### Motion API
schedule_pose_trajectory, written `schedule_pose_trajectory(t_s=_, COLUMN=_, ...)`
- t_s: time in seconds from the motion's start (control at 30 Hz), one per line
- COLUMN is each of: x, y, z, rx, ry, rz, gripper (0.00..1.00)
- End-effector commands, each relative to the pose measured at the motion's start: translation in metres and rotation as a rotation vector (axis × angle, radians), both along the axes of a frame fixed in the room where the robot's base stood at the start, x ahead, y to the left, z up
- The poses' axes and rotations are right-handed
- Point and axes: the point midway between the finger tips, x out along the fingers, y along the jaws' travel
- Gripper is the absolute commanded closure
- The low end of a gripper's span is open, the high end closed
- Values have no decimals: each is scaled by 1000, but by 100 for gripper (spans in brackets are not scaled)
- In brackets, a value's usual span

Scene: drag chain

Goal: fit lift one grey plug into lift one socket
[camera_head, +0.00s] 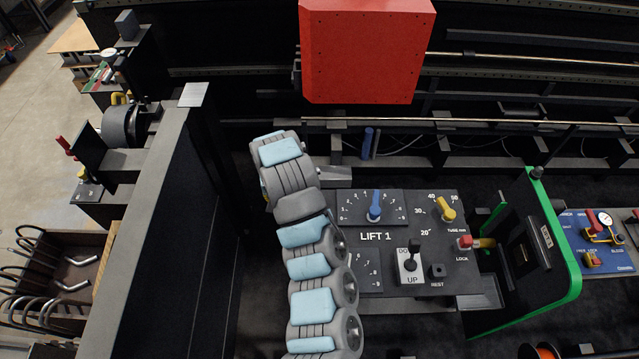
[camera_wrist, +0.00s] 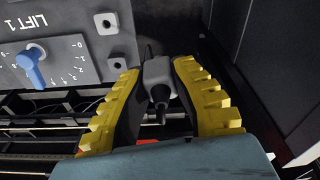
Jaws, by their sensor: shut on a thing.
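The grey plug (camera_wrist: 158,76) sits between the yellow-padded fingers of my gripper (camera_wrist: 160,92) in the wrist view. My gripper is shut on it, and a dark round end of the plug shows low between the fingers. In the wrist view, a small square grey fitting with a dark hole (camera_wrist: 107,23) is on the LIFT 1 panel (camera_wrist: 72,50), left of and apart from the plug. A second small holed block (camera_wrist: 118,64) is at the panel's edge. I cannot tell which is the socket. In the head view my arm hides the gripper, the plug and the panel's left side.
The LIFT 1 panel in the head view carries a blue knob (camera_head: 375,207), a yellow knob (camera_head: 446,210), a black lever (camera_head: 412,252) and a red lock (camera_head: 464,242). A red box (camera_head: 366,50) stands behind. A green-edged black housing (camera_head: 530,250) stands right; a dark wall (camera_head: 160,225) stands left.

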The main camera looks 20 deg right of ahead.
Motion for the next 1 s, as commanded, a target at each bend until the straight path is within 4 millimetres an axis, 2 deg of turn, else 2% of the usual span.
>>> schedule_pose_trajectory(t_s=0.23, x=36, y=-38, z=-12, rx=6, ry=1, rz=-28, gripper=100)
schedule_pose_trajectory(t_s=0.5, x=67, y=-68, z=-30, rx=5, ry=0, rz=5, gripper=100)
schedule_pose_trajectory(t_s=0.83, x=92, y=-85, z=-49, rx=2, ry=1, rz=150, gripper=100)
schedule_pose_trajectory(t_s=1.0, x=96, y=-88, z=-55, rx=1, ry=1, rz=242, gripper=100)
